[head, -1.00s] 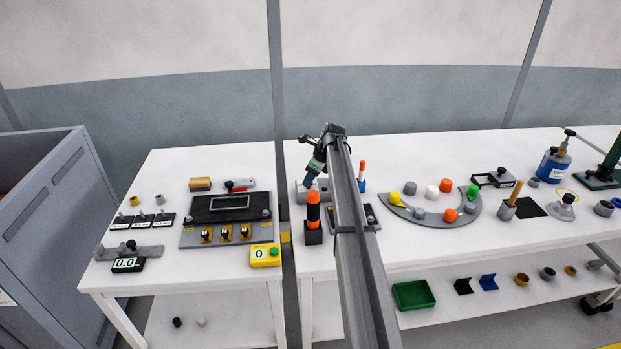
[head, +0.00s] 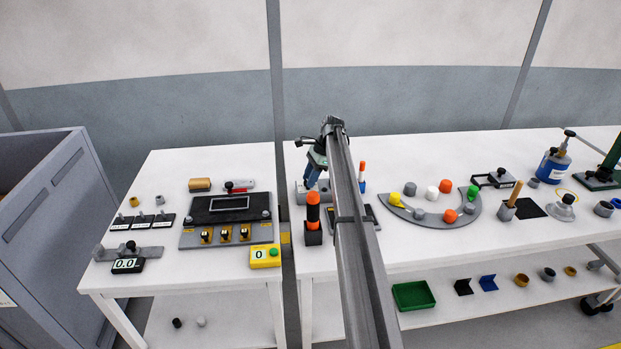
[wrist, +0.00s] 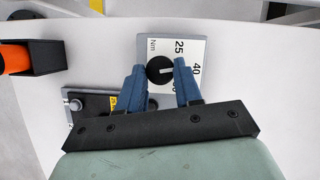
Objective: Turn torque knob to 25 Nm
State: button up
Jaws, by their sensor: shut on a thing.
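The torque knob (wrist: 159,69) is a round black knob with a white pointer mark, on a light dial plate (wrist: 192,47) in the wrist view. The plate reads "Nm", "25" and "40", with another number partly hidden by a finger. The white mark points toward the right in the picture, between the 25 and the 40. My gripper (wrist: 160,73) has its blue fingers on both sides of the knob, shut on it. In the head view my gripper (head: 311,182) is at the grey unit on the right table; the knob is hidden there.
An orange-and-black cylinder (head: 313,211) in a black holder stands close to my gripper. A grey curved tray (head: 435,216) with coloured caps lies to the right. Table (head: 420,245) is clear in front of it.

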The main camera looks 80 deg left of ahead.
jog(key=shift+a+n, duration=0.1)
jog(key=shift+n, duration=0.6)
jog(key=shift+h, duration=0.3)
jog(key=o, duration=1)
jog(key=shift+o, duration=0.2)
